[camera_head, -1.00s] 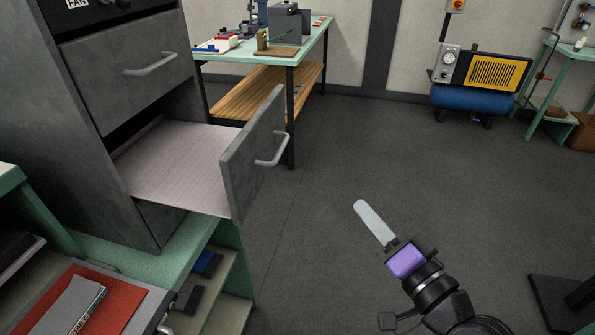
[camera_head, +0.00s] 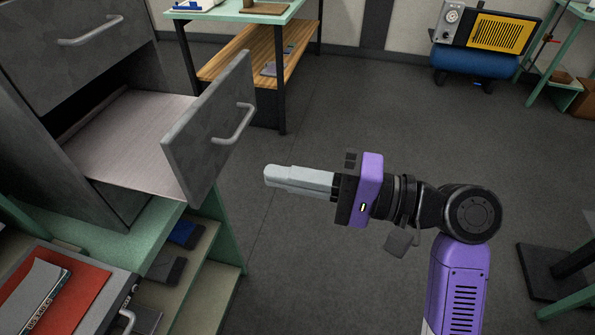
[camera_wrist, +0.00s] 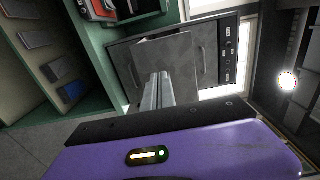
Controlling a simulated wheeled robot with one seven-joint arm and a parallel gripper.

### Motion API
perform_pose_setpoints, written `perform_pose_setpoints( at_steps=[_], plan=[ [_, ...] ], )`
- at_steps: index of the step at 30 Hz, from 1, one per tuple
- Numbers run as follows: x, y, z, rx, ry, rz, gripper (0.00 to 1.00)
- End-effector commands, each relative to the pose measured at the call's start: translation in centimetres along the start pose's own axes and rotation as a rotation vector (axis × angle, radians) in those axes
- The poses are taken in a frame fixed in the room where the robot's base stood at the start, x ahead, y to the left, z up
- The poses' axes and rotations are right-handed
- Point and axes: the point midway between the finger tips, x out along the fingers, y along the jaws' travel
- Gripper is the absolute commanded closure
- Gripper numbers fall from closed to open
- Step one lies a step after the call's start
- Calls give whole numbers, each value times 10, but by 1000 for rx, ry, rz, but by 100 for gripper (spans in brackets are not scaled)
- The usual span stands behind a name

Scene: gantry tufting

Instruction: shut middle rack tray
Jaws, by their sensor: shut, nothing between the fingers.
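The middle rack tray is pulled out of the dark grey cabinet, with its flat pale floor (camera_head: 130,140) showing. Its grey front panel (camera_head: 195,140) stands upright and has a bar handle (camera_head: 235,126) on the outer face. My gripper (camera_head: 268,177) is shut and empty, with its pale fingers pointing left at the panel. In the head view the fingertips are right of and a little lower than the handle, with a gap between. In the wrist view the fingers (camera_wrist: 158,92) overlap a grey panel (camera_wrist: 185,55) of the cabinet.
A closed drawer (camera_head: 80,60) is above the tray. Green shelving (camera_head: 230,260) with dark and blue items stands below, beside a surface with a red sheet (camera_head: 88,290). A workbench (camera_head: 260,15) with a wooden lower shelf is behind. The floor (camera_head: 330,260) is clear around my arm.

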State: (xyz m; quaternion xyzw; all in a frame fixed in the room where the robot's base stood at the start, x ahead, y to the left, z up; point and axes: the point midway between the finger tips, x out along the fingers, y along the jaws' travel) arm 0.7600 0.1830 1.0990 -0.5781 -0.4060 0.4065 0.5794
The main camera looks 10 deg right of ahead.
Motion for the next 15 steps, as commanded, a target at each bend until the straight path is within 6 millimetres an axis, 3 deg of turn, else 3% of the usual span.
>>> perform_pose_setpoints(
  at_steps=[9,15],
  plan=[
    [63,-2,1,-1,-3,0,100],
    [88,-1,1,-2,-1,1,100]
  ],
)
